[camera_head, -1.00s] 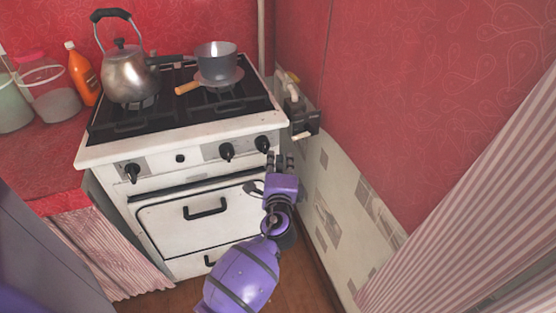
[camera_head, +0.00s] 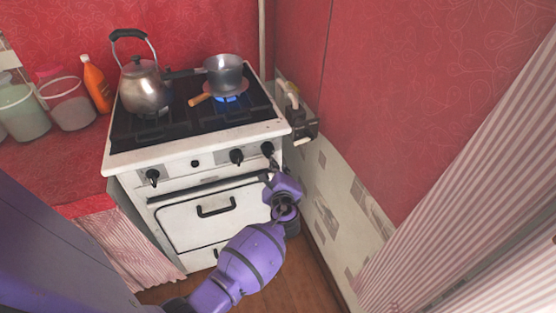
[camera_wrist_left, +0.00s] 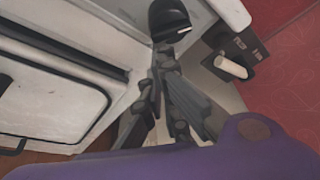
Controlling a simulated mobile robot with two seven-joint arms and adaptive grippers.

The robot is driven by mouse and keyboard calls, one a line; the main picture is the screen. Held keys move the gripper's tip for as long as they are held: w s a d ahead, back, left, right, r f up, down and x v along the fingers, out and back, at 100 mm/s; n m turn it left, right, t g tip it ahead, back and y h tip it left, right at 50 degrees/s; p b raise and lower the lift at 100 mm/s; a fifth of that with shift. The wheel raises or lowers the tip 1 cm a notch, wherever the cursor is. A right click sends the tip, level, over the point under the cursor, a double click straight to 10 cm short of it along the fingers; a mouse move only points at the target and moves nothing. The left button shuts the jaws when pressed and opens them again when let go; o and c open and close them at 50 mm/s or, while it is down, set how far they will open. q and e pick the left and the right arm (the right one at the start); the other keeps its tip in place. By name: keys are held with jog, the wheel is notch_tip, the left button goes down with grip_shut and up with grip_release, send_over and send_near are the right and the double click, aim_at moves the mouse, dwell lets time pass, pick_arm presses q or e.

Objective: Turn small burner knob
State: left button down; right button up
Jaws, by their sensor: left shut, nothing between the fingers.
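The stove's front panel carries several black knobs. The rightmost knob (camera_head: 267,149) is at my left gripper (camera_head: 271,166). The middle knob (camera_head: 237,156) and the left knob (camera_head: 152,177) are free of it. In the left wrist view, the dark knob (camera_wrist_left: 168,18) with a white mark is at the top, and the fingers of my left gripper (camera_wrist_left: 168,58) are shut and empty just below it. I cannot tell if they touch it. My right gripper is out of view.
A kettle (camera_head: 145,92) stands on the stove's left side. An orange bottle (camera_head: 96,85) and tubs (camera_head: 70,106) stand on the red counter at left. The oven door handle (camera_head: 215,208) sticks out below the knobs.

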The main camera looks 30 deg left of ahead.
pick_arm(q)
jog(key=s+a+m+g+p, duration=0.1)
jog(key=m+p, duration=0.1)
jog(key=s+a+m+p, duration=0.1)
jog(key=p, duration=0.2)
jog(key=shift+s+a+r+m+g+y, duration=0.1)
jog(key=shift+s+r+m+g+y, duration=0.05)
jog(key=shift+s+m+g+y, duration=0.2)
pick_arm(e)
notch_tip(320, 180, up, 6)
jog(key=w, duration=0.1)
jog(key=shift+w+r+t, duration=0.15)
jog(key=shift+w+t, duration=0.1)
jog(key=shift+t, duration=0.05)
pick_arm(q)
jog(key=shift+a+p, duration=0.1)
jog(key=shift+p, duration=0.2)
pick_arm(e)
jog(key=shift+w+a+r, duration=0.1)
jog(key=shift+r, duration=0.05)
pick_arm(q)
jog(key=shift+r, duration=0.1)
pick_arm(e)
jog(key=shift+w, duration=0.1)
